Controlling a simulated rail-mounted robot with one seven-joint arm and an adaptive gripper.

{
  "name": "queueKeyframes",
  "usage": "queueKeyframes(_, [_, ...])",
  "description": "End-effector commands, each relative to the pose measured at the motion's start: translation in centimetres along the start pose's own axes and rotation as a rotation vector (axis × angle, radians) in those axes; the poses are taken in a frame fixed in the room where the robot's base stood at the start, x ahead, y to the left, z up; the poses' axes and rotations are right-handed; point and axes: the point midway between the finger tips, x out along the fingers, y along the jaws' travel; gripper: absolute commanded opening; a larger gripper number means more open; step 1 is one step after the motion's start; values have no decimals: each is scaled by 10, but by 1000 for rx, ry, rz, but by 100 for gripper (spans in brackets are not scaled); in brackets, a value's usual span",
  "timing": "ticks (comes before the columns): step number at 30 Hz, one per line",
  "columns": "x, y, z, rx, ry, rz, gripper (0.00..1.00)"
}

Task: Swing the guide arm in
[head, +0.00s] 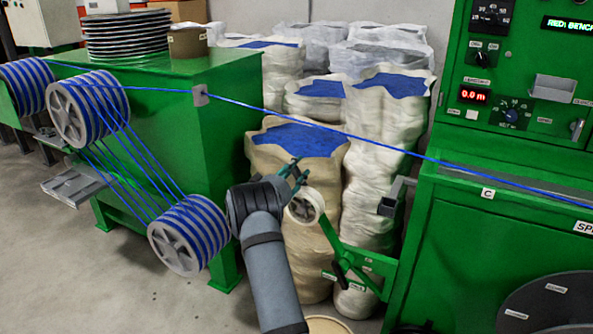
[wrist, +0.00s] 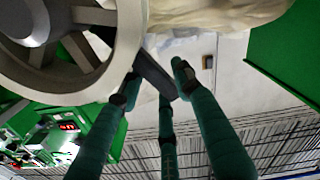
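The guide arm (head: 345,262) is a green swing bar low on the right-hand machine's side, with a black grip on it. A pale spoked wheel (head: 305,205) sits at its upper end. My gripper (head: 298,172) is by the top of this wheel. In the wrist view the wheel fills the upper left, with its rim (wrist: 128,50) close to the fingers. My teal fingers (wrist: 155,82) are spread apart there. A dark grey bar shows between their tips; I cannot tell if it is a finger part. The blue cable (head: 365,138) runs taut above my gripper.
Cable-wound pulleys (head: 188,234) and the green cabinet (head: 180,115) stand left. Filled sacks (head: 297,150) are close behind my gripper. The green control machine (head: 480,250) stands right. Clear floor (head: 90,280) shows at lower left.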

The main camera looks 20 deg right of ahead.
Motion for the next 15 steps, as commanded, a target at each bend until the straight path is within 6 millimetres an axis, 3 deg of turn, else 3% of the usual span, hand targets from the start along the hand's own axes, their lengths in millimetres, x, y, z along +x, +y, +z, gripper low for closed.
queueKeyframes(15, [0,0,0,0,0,0,2])
